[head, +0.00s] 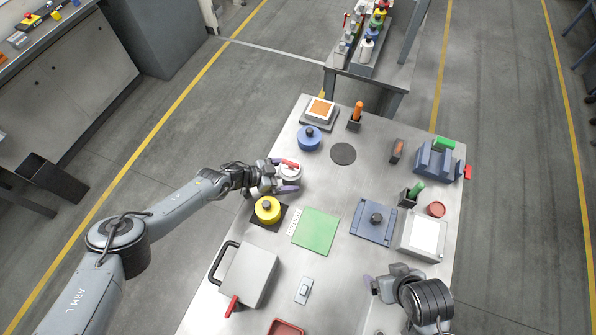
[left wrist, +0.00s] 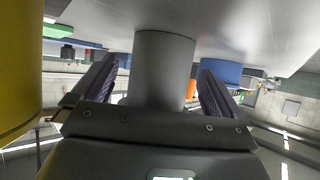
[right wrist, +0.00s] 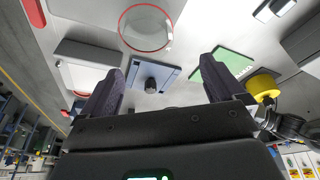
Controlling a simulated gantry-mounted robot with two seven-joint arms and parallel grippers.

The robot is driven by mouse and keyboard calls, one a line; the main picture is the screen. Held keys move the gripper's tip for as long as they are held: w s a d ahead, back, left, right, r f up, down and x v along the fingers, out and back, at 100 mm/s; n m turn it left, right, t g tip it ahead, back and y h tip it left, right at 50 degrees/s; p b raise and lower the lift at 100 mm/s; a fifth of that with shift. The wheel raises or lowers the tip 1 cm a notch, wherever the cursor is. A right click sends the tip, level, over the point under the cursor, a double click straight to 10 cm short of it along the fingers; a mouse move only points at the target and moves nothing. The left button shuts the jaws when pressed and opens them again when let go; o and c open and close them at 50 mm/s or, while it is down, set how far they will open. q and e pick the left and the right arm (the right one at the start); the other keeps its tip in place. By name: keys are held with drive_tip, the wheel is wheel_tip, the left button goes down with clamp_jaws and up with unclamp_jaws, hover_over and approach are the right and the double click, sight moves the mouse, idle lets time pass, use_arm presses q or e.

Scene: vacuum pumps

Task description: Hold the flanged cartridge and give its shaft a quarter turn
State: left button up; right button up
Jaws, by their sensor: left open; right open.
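My left gripper (head: 287,178) is open around a grey cylindrical body (left wrist: 165,68), which stands between its fingers; I cannot tell whether they touch. A blue square plate with a dark round knob (head: 376,218) lies right of centre, also in the right wrist view (right wrist: 152,84). I cannot tell for sure which part is the flanged cartridge. My right gripper (head: 372,289) is open and empty near the front right, short of the blue plate.
A yellow round part (head: 267,209) stands close beside the left gripper, a blue round part (head: 309,138) behind it. A green mat (head: 316,231) lies mid-table. A white-topped box (head: 424,236) is at the right. A clear round piece (right wrist: 146,27) shows ahead of the right gripper.

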use_arm(q)
drive_tip(key=shift+w+d+f, duration=0.1)
drive_tip(key=shift+d+f, duration=0.15)
drive_tip(key=shift+d, duration=0.1)
use_arm(e)
drive_tip(key=shift+d+f, duration=0.3)
